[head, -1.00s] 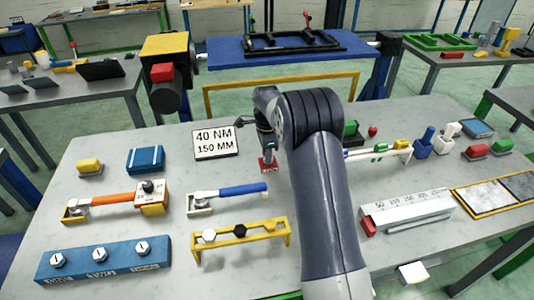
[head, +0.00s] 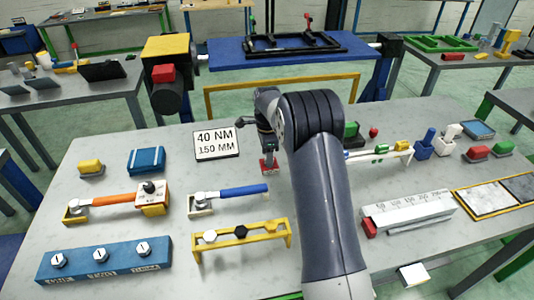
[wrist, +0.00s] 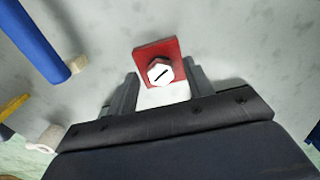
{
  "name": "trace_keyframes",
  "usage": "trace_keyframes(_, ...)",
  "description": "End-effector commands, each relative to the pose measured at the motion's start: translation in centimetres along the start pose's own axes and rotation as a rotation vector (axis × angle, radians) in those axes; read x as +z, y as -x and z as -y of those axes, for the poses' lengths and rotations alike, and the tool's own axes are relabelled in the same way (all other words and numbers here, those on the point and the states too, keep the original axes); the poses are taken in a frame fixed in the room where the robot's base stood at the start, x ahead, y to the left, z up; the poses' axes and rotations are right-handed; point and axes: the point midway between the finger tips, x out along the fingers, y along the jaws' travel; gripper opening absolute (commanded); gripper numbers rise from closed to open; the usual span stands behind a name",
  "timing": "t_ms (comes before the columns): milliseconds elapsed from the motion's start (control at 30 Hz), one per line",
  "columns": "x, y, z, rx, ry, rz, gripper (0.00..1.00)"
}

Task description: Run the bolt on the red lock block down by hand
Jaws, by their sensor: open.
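The red lock block (wrist: 152,48) lies on the grey bench, and it also shows small in the head view (head: 268,167) below my gripper. The bolt (wrist: 159,73) stands on the block with its hex head up; the white top carries a black line. My gripper (wrist: 161,68) is open, with one finger on each side of the bolt head. A gap shows between the head and the fingers, so they are not closed on it. My arm hides part of the bench to the right of the block in the head view.
A "40 NM 150 MM" sign (head: 216,142) stands left of the block. A blue-handled wrench (head: 230,192) lies in front left. A yellow rack (head: 240,245) is nearer the front. A white-and-green rack (head: 378,150) stands to the right.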

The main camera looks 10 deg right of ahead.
Motion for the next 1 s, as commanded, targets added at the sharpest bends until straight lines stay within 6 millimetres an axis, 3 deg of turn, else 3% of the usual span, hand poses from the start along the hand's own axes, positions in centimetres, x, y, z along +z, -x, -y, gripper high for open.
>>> trace_keyframes(167,0.0,1.5,0.1,-0.003,0.000,0.000,0.49)
trace_keyframes(600,0.1,9.6,0.1,-0.005,0.000,0.000,0.49)
trace_keyframes(1000,0.1,10.8,0.0,-0.002,0.000,0.000,0.49)
